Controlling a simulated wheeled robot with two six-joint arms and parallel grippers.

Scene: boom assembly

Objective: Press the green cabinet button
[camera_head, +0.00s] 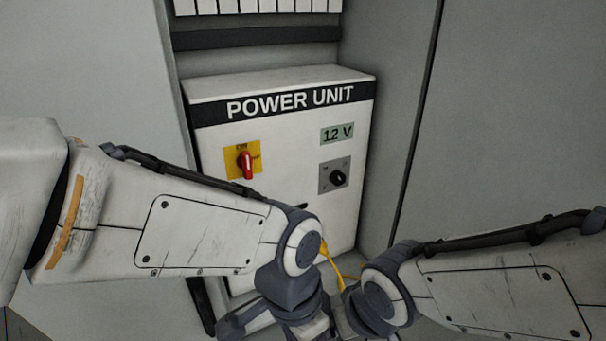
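No green button shows in the head view. The white power unit (284,151) stands in the grey cabinet, its lower front hidden by my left arm. It carries a red rotary switch (246,165) on a yellow plate, a black knob (337,178) on a grey plate, and a pale green display (337,133) reading 12 V. My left gripper (303,326) and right gripper (352,322) are close together at the bottom edge, in front of the unit. Their fingers are hidden or cut off, so I cannot tell whether they hold anything.
A yellow cable (328,256) shows between my two wrists. The cabinet's right wall (388,90) stands close beside the unit. A dark rail (257,37) and a row of white slats (258,6) are above it. The space just above the unit is clear.

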